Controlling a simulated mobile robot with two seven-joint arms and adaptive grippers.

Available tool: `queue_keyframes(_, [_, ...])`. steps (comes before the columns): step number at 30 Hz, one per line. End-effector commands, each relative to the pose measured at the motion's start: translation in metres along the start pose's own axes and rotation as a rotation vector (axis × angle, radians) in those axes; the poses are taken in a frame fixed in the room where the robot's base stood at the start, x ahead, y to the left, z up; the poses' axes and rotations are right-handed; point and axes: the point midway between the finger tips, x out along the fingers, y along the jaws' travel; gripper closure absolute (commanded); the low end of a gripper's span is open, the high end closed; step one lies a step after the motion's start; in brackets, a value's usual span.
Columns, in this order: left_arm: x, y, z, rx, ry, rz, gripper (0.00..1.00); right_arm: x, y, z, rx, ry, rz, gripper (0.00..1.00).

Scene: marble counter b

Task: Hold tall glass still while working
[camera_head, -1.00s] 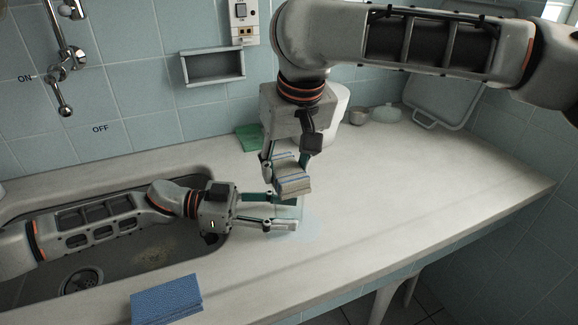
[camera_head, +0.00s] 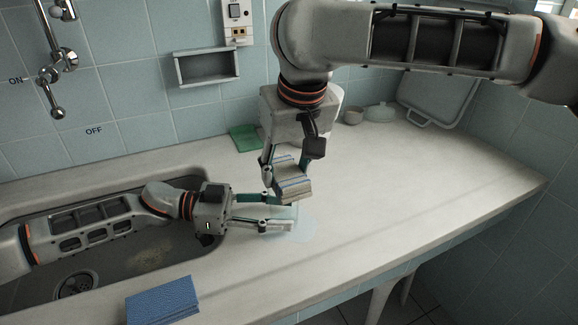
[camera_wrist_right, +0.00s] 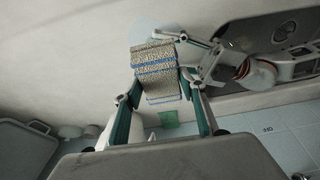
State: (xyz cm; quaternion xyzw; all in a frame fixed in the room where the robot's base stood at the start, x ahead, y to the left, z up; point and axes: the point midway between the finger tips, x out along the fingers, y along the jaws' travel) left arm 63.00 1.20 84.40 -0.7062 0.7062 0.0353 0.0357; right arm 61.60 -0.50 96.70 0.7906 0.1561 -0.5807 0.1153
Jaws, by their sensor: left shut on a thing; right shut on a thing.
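The tall glass (camera_head: 296,212) is clear and very hard to make out in the head view. Only a faint pale edge shows by my left fingertips, below the held sponge. My left gripper (camera_head: 280,211) reaches in low over the counter from the left and is shut on the glass. My right gripper (camera_head: 287,186) points down from above and is shut on a beige sponge with blue stripes (camera_head: 293,190). The sponge also shows between the fingers in the right wrist view (camera_wrist_right: 158,78). Whether the sponge touches the glass cannot be told.
A pale blue round patch (camera_head: 304,232) lies on the counter by the left fingertips. A blue sponge block (camera_head: 162,301) lies at the front, beside the sink (camera_head: 130,262). A green cloth (camera_head: 244,138) and small pots (camera_head: 380,112) stand at the back. The right counter is clear.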

Motion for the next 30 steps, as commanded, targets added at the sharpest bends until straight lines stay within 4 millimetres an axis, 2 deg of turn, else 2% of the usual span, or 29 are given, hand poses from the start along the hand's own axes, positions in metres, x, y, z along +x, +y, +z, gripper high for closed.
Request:
queue_keyframes(4, [0.000, 0.000, 0.000, -0.001, 0.001, 0.000, 0.71, 0.000, -0.005, -0.001, 0.000, -0.002, 0.000, 0.76])
queue_keyframes(14, [0.000, 0.000, 0.000, -0.001, 0.001, 0.000, 0.71, 0.002, 0.006, -0.004, 0.001, -0.003, 0.000, 0.76])
queue_keyframes(23, [0.000, 0.000, 0.000, -0.001, 0.001, 0.000, 0.71, 0.008, 0.003, -0.017, 0.001, -0.003, 0.000, 0.76])
queue_keyframes(30, [0.000, 0.000, 0.000, -0.001, 0.001, 0.000, 0.71, 0.005, 0.010, -0.013, 0.000, -0.004, 0.001, 0.76])
